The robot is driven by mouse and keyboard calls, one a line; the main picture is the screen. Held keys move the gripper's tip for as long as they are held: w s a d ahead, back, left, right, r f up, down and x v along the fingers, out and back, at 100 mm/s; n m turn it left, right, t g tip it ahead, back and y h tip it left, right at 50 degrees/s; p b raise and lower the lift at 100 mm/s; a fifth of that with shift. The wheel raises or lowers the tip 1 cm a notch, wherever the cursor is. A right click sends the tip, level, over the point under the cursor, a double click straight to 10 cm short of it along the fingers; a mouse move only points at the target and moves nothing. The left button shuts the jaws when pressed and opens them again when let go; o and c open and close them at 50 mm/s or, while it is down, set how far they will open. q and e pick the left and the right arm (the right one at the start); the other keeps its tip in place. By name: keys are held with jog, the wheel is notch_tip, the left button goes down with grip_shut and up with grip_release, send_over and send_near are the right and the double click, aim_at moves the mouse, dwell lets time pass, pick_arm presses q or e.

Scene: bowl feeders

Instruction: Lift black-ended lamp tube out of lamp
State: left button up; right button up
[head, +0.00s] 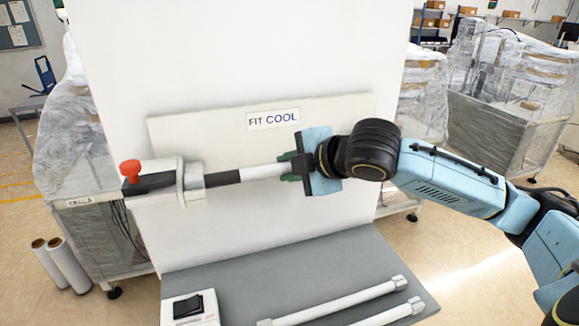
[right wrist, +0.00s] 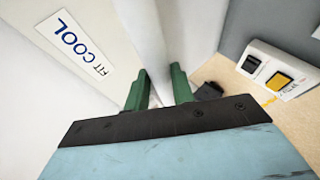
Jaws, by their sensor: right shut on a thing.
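The lamp (head: 348,108) is a pale plate labelled FIT COOL on an upright white panel, with a white end holder (head: 168,181) at its left. The lamp tube (head: 262,172) is white with a black band at its left end, which meets the holder's grey-white socket (head: 194,184). My right gripper (head: 291,167) is shut on the tube right of the black end; its green fingers flank the tube in the right wrist view (right wrist: 158,92). The tube's right end is hidden behind my gripper and arm. My left gripper is not in view.
A red knob (head: 130,171) tops the holder's black left part. Two white tubes (head: 335,303) lie on the grey shelf (head: 290,262) below. A switch box (head: 190,310) stands at the shelf's front left. Wrapped machines (head: 75,150) stand behind the panel.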

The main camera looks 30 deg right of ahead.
grip_shut()
jog(key=shift+r, duration=0.1)
